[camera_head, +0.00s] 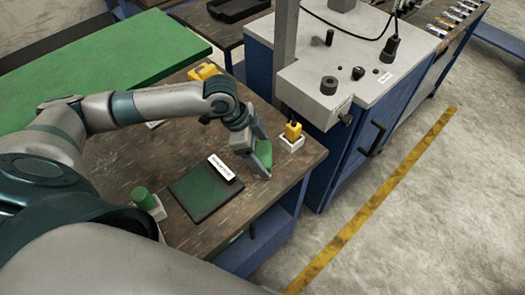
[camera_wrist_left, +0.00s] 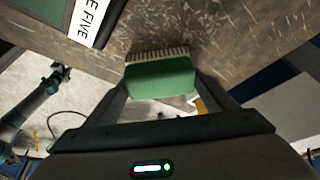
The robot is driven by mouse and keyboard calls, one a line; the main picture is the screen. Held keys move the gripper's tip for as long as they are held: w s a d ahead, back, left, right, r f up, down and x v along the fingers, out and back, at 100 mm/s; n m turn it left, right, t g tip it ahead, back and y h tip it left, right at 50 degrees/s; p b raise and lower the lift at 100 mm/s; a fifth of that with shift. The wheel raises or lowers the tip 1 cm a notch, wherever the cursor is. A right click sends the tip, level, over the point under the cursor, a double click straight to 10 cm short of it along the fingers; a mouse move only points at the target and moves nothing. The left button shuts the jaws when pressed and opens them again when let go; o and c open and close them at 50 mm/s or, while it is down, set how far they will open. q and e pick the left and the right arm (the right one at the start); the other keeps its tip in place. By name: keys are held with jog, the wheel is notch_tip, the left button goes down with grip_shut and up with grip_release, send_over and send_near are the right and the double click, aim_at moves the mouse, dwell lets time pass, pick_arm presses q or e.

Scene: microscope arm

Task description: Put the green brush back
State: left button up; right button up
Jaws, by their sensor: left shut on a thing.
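The green brush (camera_head: 264,153) is a green block with pale bristles. In the left wrist view the brush (camera_wrist_left: 160,82) sits between the two fingers, bristles toward the wooden table. My left gripper (camera_head: 258,163) is shut on it, near the table's right edge. I cannot tell whether the bristles touch the table. A dark-framed green pad (camera_head: 197,195) lies on the table to the left of the gripper and looks empty. My right gripper is not in view.
A white holder with a yellow-topped item (camera_head: 293,131) stands just right of the gripper. A green cylinder (camera_head: 143,198) stands in another white holder at left. Yellow pieces (camera_head: 203,72) lie behind. A blue cabinet (camera_head: 345,150) with a grey column stands beyond the table.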

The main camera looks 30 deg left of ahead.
pick_arm(q)
jog(key=shift+f, duration=0.1)
jog(key=o, duration=0.9)
jog(key=shift+o, duration=0.2)
jog(key=b+v, duration=0.2)
jog(key=v, duration=1)
jog(key=shift+d, duration=0.1)
